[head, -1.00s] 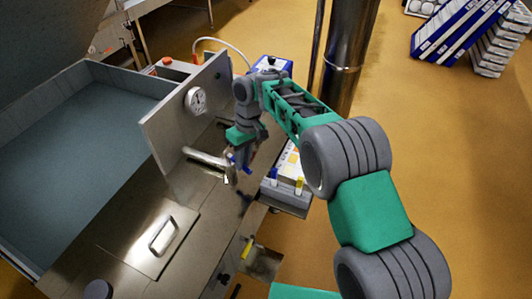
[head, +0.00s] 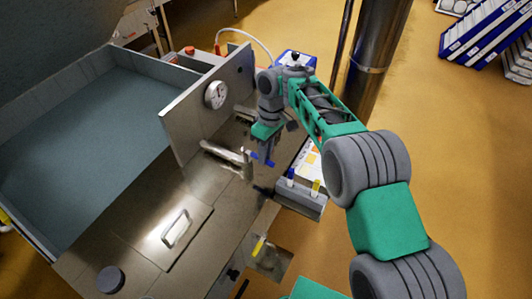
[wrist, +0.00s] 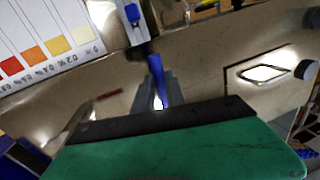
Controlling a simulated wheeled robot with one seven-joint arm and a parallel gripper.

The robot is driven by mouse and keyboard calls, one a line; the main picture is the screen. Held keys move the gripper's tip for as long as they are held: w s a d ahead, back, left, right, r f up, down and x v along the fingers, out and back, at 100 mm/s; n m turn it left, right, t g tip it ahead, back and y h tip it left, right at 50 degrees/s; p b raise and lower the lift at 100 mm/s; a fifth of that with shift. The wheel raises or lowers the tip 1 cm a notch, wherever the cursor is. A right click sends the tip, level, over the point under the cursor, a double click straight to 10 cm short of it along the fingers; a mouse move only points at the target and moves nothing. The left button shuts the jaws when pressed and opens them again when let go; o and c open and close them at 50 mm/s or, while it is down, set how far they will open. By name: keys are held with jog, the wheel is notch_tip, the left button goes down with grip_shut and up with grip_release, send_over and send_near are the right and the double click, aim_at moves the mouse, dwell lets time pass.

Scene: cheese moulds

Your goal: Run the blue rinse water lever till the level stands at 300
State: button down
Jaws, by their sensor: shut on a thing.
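The blue lever (wrist: 157,80) stands between my gripper's two fingers in the wrist view, and the fingers are shut on it. In the head view my gripper (head: 263,150) points down at the lever, beside the end of a shiny metal pipe (head: 226,152). Part of the blue lever (head: 264,160) shows below the fingers. A round white dial (head: 215,94) is on the upright steel panel left of my gripper. Its reading is too small to tell, and I cannot make out a water level at 300.
A large grey vat (head: 70,130) lies at the left. A lidded hatch with a handle (head: 177,230) is in the steel top. A small grey holder (head: 300,197) with a blue and a yellow item stands right of my gripper. A colour chart (wrist: 45,40) shows in the wrist view.

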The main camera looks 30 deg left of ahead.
jog(key=c, duration=1.4)
grip_release()
jog(key=shift+o, duration=0.2)
jog(key=shift+r, duration=0.15)
notch_tip(320, 180, up, 8)
jog(key=w+p, duration=0.1)
jog(key=p, duration=0.3)
jog(key=shift+w+f+p, duration=0.25)
jog(key=shift+p, duration=0.05)
